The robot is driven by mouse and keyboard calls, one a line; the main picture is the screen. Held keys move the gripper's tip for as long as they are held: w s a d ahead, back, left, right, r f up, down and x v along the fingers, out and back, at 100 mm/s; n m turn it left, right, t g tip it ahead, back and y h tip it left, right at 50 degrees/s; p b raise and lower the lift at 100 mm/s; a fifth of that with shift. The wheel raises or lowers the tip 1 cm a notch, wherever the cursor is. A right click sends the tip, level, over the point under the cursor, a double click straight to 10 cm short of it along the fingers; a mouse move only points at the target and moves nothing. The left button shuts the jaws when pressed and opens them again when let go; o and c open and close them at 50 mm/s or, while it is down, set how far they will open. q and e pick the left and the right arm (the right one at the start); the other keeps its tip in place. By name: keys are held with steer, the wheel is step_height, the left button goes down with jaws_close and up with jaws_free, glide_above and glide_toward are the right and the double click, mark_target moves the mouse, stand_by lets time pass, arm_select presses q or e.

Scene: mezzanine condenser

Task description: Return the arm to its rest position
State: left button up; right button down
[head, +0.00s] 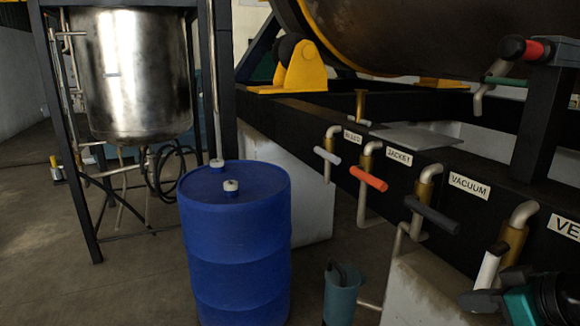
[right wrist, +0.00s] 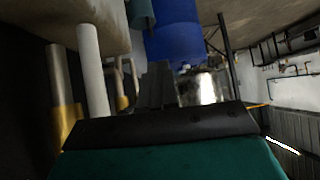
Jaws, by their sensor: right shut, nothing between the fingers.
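My right gripper (head: 482,298) is at the bottom right of the head view, with a dark and teal body. It is just below and beside the white handle (head: 488,266) of the rightmost valve; I cannot tell if they touch. In the right wrist view its dark fingers (right wrist: 156,86) are together with nothing between them. The white handle also shows there, left of the fingers (right wrist: 93,72). My left gripper is in neither view.
Left along the dark beam are valves with a black handle (head: 432,214), an orange handle (head: 368,179) and a grey handle (head: 327,156). A blue drum (head: 236,245) stands on the floor, with a steel tank (head: 130,75) behind. A teal container (head: 342,295) stands right of the drum.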

steer(key=s+a+f+m+t, duration=0.1)
steer(key=s+f, duration=0.1)
steer(key=f, duration=0.5)
steer(key=s+a+f+t, duration=0.1)
steer(key=s+a+f, duration=0.1)
steer(key=f, duration=0.6)
steer(key=s+a+f+m+h, duration=0.1)
steer(key=s+a+f+h, duration=0.1)
steer(key=s+a+f, duration=0.7)
steer(key=shift+a+f+h, duration=0.3)
steer(key=shift+a+f, duration=0.45)
